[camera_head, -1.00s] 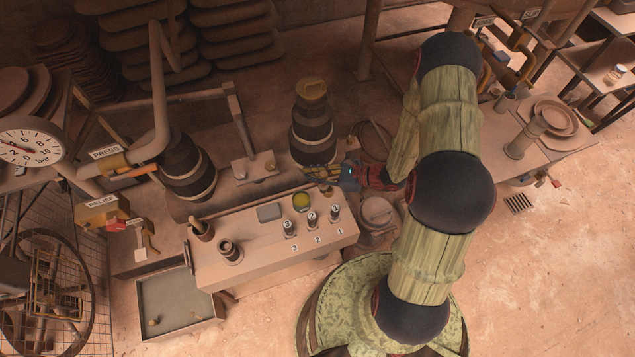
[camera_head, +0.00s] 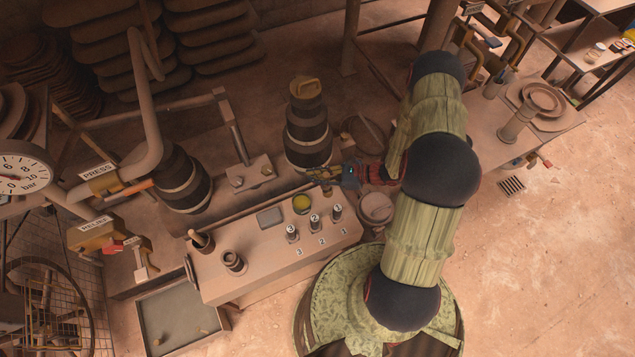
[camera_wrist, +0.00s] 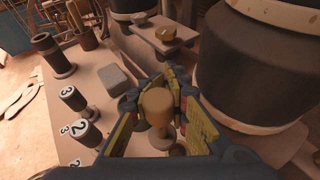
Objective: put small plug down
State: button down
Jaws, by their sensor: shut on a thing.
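My gripper (camera_head: 318,174) is in front of the tall dark stacked cylinder, above the back edge of the bench. In the wrist view my gripper (camera_wrist: 158,100) has its yellow-padded fingers closed around a tan, round-topped small plug (camera_wrist: 157,104). A tan disc shows just below the plug, and I cannot tell whether it is part of it. The plug cannot be made out in the head view. Its contact with any surface is hidden.
The dark cylinder (camera_head: 308,135) stands close behind my gripper. A shallow tray (camera_head: 180,310) with small pieces is at the lower left.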

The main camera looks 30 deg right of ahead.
jog(key=shift+w+d+f+b, duration=0.2)
jog(key=shift+d+f+b, duration=0.15)
jog(key=shift+f, duration=0.6)
jog(key=shift+w+d+f+b, duration=0.25)
jog(key=shift+f+b, duration=0.25)
jog(key=shift+f, duration=0.4)
jog(key=shift+w+d+f+b, duration=0.2)
jog(key=shift+d+f+b, duration=0.15)
jog(key=shift+f, duration=0.6)
jog(key=shift+f, duration=0.1)
jog(key=c, duration=1.7)
grip_release()
